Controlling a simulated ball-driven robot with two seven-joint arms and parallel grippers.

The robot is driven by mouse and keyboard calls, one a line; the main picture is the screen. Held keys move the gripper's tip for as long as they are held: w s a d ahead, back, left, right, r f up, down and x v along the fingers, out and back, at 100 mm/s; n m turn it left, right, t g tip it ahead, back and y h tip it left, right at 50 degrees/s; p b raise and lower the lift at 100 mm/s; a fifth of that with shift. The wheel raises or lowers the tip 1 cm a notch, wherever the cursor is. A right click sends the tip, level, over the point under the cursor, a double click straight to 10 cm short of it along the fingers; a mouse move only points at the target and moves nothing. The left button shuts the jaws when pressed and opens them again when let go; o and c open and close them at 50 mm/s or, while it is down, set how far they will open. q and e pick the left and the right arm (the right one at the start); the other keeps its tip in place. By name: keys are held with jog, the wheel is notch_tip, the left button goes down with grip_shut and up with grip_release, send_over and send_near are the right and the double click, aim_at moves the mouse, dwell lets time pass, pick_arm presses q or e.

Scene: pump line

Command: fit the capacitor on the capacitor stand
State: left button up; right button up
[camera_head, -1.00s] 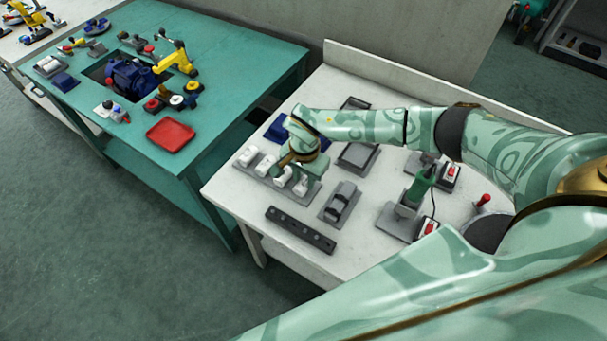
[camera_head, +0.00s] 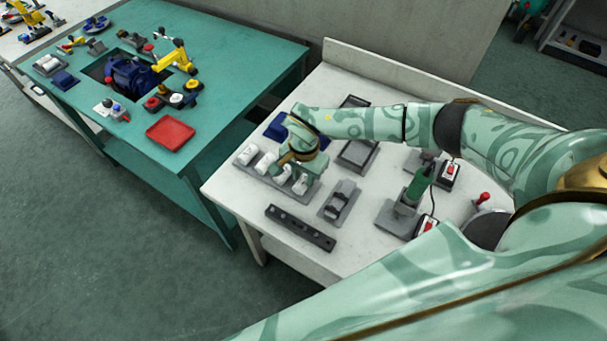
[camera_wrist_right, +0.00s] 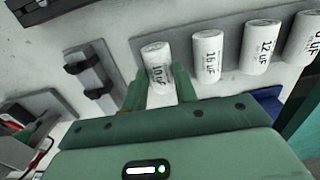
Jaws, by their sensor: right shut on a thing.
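My right gripper (camera_wrist_right: 160,92) is shut on a white capacitor marked "10 uF" (camera_wrist_right: 157,62), one finger on each side of it. In the head view my right gripper (camera_head: 292,172) is over the near end of the grey capacitor rack (camera_head: 257,177), and the held capacitor (camera_head: 300,186) shows there. I cannot tell if it is clear of the rack. Several other white capacitors (camera_wrist_right: 207,50) lie in the rack. A grey holder with dark upright clips (camera_head: 341,201), possibly the capacitor stand, is empty beside the rack; it also shows in the wrist view (camera_wrist_right: 96,78). My left gripper is not in view.
A dark bar with holes (camera_head: 300,228) lies near the white bench's front edge. A grey tray (camera_head: 357,155), a blue part (camera_head: 277,127) and a green tool on a stand (camera_head: 418,185) are close by. The teal table (camera_head: 225,75) stands left.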

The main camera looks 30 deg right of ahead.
dwell(0.7)
jog(key=o, duration=1.1)
jog(key=shift+c, duration=0.2)
notch_tip(320, 180, up, 6)
jog(key=p, duration=0.5)
notch_tip(320, 180, up, 16)
jog(key=p, duration=0.1)
jog(key=shift+d, duration=0.15)
jog(key=shift+r, duration=0.1)
